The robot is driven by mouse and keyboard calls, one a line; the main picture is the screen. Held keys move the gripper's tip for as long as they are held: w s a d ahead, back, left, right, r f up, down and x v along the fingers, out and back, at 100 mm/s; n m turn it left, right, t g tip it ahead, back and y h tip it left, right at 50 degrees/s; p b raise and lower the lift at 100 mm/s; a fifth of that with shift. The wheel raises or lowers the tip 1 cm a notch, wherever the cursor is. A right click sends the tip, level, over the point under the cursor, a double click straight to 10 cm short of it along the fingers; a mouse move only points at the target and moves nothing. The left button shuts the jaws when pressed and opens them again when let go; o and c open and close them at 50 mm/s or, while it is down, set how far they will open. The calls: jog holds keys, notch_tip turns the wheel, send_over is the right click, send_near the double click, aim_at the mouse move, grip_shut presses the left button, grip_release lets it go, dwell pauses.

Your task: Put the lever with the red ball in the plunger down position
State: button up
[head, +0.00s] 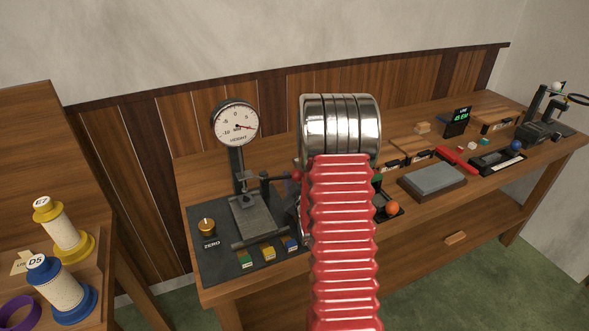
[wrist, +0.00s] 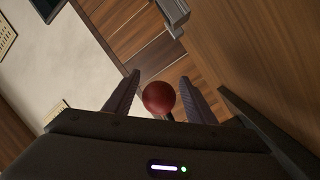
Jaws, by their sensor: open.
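The lever's red ball (wrist: 158,97) shows in the wrist view between the two dark fingers of my gripper (wrist: 159,78). The fingers stand open on either side of it; whether either one touches it I cannot tell. A short dark stem shows just below the ball.
A dial gauge (head: 236,124) stands on a dark base plate with a brass knob (head: 206,226) and several small coloured blocks. Right of my arm are an orange ball (head: 392,208) and a grey sharpening stone (head: 432,181). Thread spools (head: 62,290) stand on the left table.

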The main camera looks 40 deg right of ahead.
jog(key=shift+w+d, duration=0.3)
jog(key=shift+w, duration=0.25)
jog(key=shift+c, duration=0.4)
grip_shut()
